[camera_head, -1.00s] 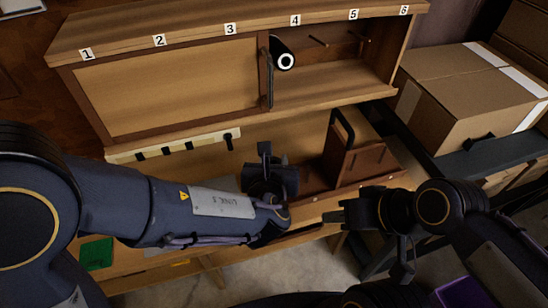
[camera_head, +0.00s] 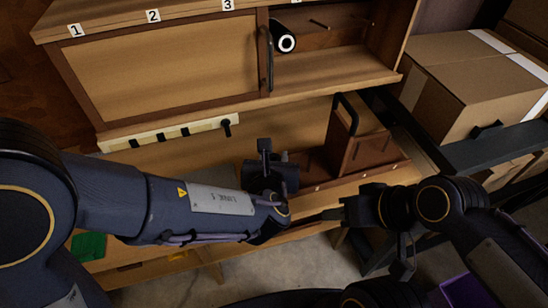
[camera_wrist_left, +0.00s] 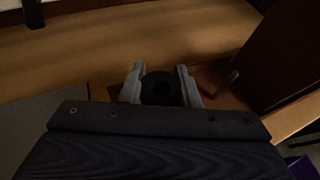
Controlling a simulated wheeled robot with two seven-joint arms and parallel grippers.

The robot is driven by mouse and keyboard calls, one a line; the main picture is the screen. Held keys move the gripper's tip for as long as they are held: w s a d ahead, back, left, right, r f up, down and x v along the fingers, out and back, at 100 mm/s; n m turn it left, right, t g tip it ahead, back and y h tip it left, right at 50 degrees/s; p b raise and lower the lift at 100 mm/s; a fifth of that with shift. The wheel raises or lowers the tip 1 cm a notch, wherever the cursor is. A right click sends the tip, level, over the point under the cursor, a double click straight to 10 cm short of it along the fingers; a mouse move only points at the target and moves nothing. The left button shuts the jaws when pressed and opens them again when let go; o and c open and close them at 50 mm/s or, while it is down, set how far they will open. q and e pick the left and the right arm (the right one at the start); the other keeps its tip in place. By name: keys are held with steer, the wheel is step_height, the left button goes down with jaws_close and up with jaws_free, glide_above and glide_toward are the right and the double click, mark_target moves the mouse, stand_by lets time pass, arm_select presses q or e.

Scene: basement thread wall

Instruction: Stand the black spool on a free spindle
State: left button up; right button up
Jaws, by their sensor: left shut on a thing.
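My left gripper (camera_wrist_left: 160,88) is shut on a dark round thing, which looks like the black spool (camera_wrist_left: 160,90), seen end-on between its two fingers in the left wrist view. In the head view my left gripper (camera_head: 268,165) is over the bench, below the cabinet, and its wrist mostly hides the spool. In the cabinet's open right part, a dark spool with a white core (camera_head: 285,42) sits beside the door edge. To its right is a bare spindle (camera_head: 319,24). My right gripper (camera_head: 330,214) is at the bench front; its jaw gap is unclear.
A wooden sliding panel (camera_head: 165,70) with a dark handle (camera_head: 270,60) covers the cabinet's left part. A pale strip with dark pegs (camera_head: 170,133) lies below. A brown wooden caddy (camera_head: 355,140) stands right of my left gripper. Cardboard boxes (camera_head: 470,85) fill the right.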

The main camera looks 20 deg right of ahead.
arm_select(q)
steer(key=shift+f, duration=0.1)
stand_by(0.3)
steer(key=shift+f+b, duration=0.25)
steer(key=shift+b, duration=0.1)
steer(key=o, duration=1.1)
steer(key=shift+c, duration=0.2)
steer(key=shift+r, duration=0.1)
